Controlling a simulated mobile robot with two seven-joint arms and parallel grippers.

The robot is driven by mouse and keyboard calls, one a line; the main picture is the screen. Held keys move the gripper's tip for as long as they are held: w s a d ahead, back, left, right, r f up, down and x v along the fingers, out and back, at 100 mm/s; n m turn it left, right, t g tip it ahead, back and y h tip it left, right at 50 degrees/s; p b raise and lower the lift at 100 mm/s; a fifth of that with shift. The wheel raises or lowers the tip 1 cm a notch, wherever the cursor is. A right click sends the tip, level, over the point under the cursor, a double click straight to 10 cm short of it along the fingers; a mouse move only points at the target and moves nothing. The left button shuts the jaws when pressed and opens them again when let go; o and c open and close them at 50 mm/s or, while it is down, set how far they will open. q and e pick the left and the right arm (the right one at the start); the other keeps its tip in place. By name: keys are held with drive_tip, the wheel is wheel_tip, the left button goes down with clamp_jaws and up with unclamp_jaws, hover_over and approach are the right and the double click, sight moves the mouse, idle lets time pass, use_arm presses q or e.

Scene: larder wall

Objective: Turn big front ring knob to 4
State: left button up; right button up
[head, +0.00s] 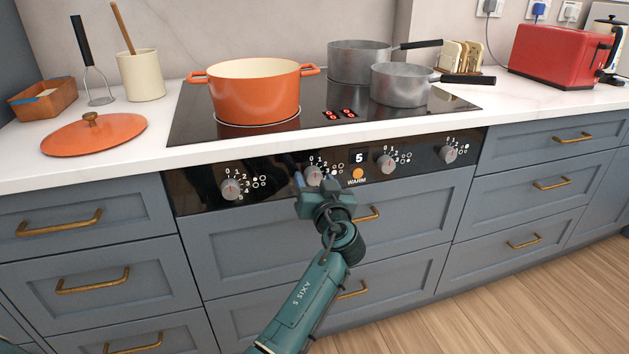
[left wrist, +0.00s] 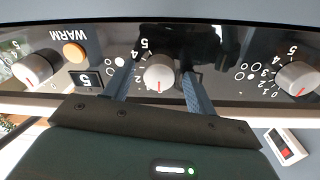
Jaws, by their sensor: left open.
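A row of round grey knobs with red pointer marks sits on the black control panel. My left gripper (head: 308,180) is open at the second knob from the left (head: 314,174). In the left wrist view, which is upside down, this knob (left wrist: 159,73) lies between the two blue-grey fingers (left wrist: 160,88), with a gap visible on each side. Its red mark points down there, seemingly toward the 0 end of its scale. The leftmost knob (head: 231,189) also shows in the wrist view (left wrist: 297,77).
Right of the gripper are a display reading 5 (head: 359,157), an orange WARM button (head: 358,173) and two more knobs (head: 387,163) (head: 450,153). An orange pot (head: 255,92) and two grey pans stand on the hob above. Brass drawer handles stick out below.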

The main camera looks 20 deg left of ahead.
use_arm(q)
drive_tip(key=shift+c, duration=0.5)
drive_tip(key=c, duration=0.9)
